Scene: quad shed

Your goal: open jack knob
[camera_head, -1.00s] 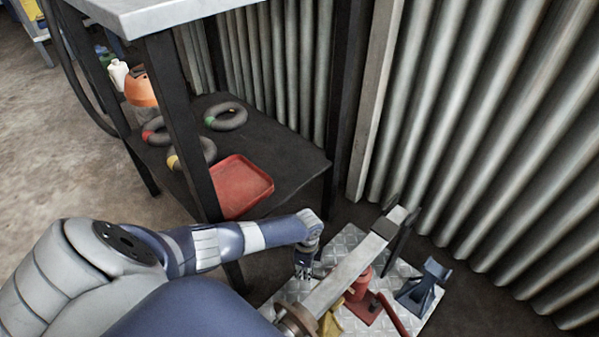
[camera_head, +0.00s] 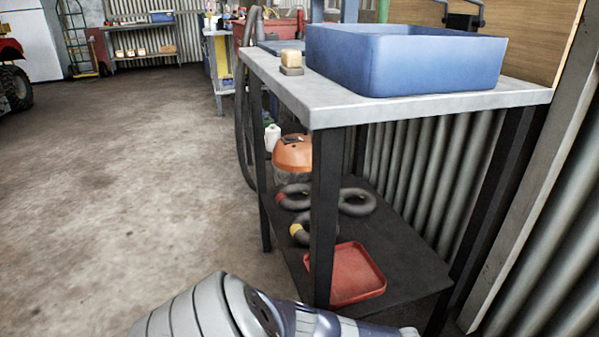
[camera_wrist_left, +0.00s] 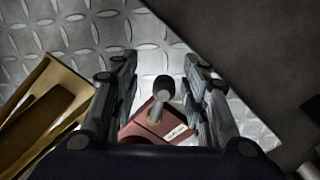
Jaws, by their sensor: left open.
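In the left wrist view my left gripper (camera_wrist_left: 160,66) is open, its two fingers pointing down toward a diamond-plate surface. A grey round-ended knob or post (camera_wrist_left: 163,88) of the jack stands between the fingers, with a visible gap on each side. The red jack base (camera_wrist_left: 155,125) with a small white label shows beneath it, partly hidden by the fingers and wrist. In the head view only part of my left arm shows at the bottom; the gripper and the jack are out of that frame. My right gripper is in neither view.
A yellow metal part (camera_wrist_left: 48,100) lies left of my fingers on the diamond plate (camera_wrist_left: 75,35). Dark floor is at the right. In the head view a bench (camera_head: 430,100) carries a blue basin (camera_head: 400,62); its lower shelf holds a red tray (camera_head: 352,275) and hoses. Open floor is left.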

